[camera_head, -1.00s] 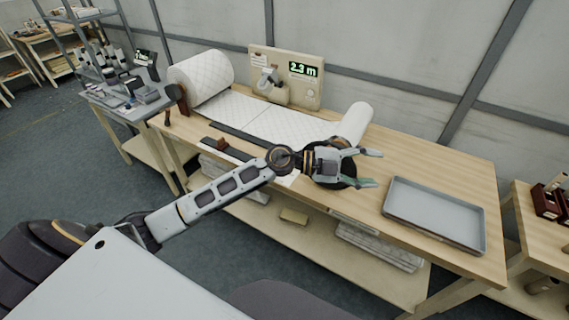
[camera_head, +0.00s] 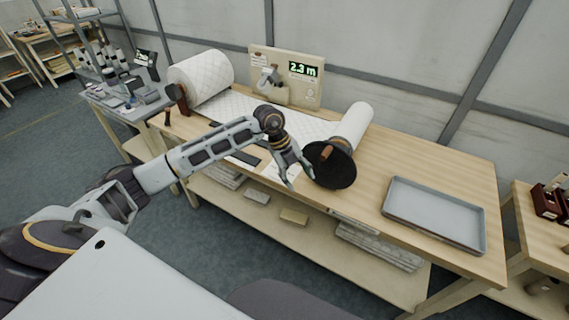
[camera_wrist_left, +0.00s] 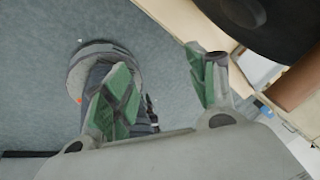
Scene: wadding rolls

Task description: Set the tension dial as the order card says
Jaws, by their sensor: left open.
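My left gripper (camera_head: 298,178) is open and empty above the front of the bench, just left of a black disc (camera_head: 334,172) with a brown handle (camera_head: 326,153). In the left wrist view its green-padded fingers (camera_wrist_left: 160,90) are spread over the floor and bench edge, with the black disc (camera_wrist_left: 285,35) and brown handle (camera_wrist_left: 297,82) beyond. No finger visibly touches the disc. A pale panel (camera_head: 312,92) at the back carries a display reading 2.3 m and a small white card (camera_head: 259,61), too small to read. I cannot make out a tension dial's setting. My right gripper is out of view.
A large wadding roll (camera_head: 205,75) stands at the bench's left, with quilted sheet running right to a smaller roll (camera_head: 354,122). A grey tray (camera_head: 435,214) lies at the right, with bare bench around it. A side table (camera_head: 130,108) with equipment adjoins the left end.

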